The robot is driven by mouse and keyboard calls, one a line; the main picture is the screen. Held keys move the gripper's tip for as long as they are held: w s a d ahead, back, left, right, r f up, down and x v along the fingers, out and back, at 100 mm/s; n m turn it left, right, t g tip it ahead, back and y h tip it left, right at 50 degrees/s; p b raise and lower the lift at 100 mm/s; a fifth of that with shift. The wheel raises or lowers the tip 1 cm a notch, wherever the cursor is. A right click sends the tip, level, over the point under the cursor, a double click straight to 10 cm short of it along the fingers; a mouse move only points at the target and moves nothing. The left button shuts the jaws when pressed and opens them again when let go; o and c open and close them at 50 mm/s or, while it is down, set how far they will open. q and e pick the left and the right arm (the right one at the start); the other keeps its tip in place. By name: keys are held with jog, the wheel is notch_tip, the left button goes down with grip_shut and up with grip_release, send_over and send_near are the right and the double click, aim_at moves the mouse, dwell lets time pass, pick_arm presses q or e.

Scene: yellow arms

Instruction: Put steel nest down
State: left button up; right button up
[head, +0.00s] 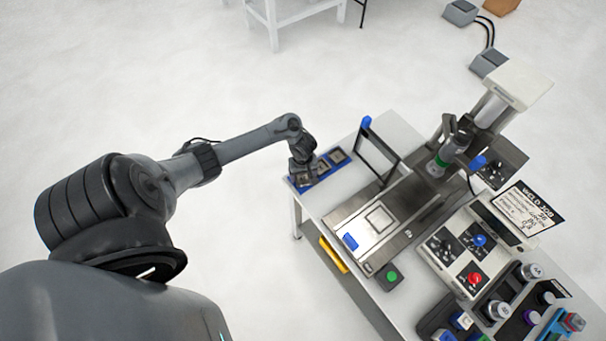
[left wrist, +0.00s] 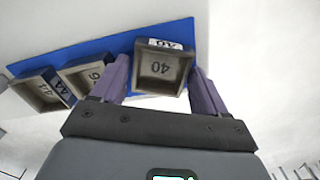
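A blue strip rack (head: 293,184) lies at the table's far left corner and holds small square grey nests. My left gripper (head: 306,178) is low over the near end of this rack, pointing down. In the left wrist view, a square hollow nest marked 40 (left wrist: 163,70) sits between the two purple fingers (left wrist: 162,82), which lie close along its sides. It is at the blue rack (left wrist: 100,48), beside its number tag. Two other nests, one marked 44 (left wrist: 37,92) and one partly hidden by the left finger (left wrist: 82,76), sit to the left. My right gripper is not in view.
A metal fixture plate (head: 372,222) with a square recess and an upright black frame (head: 378,150) stand right of the rack. A press-like stand (head: 495,105), a control box with buttons (head: 462,255) and several knobs fill the right side. Open floor lies left of the table.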

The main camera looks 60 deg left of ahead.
aim_at(303, 178)
pick_arm(q)
notch_tip(303, 178, up, 11)
jog(key=p, duration=0.5)
jog(key=d+r+m+t+p, duration=0.15)
jog(key=d+m+t, duration=0.25)
jog(key=d+m, duration=0.95)
jog(key=s+d+r+m, duration=0.3)
jog(key=s+d+r, duration=0.7)
jog(key=r, duration=0.4)
jog(key=shift+s+d+m, duration=0.25)
jog(key=shift+s+m, duration=0.1)
jog(key=shift+s, duration=0.45)
jog(key=shift+r, duration=0.1)
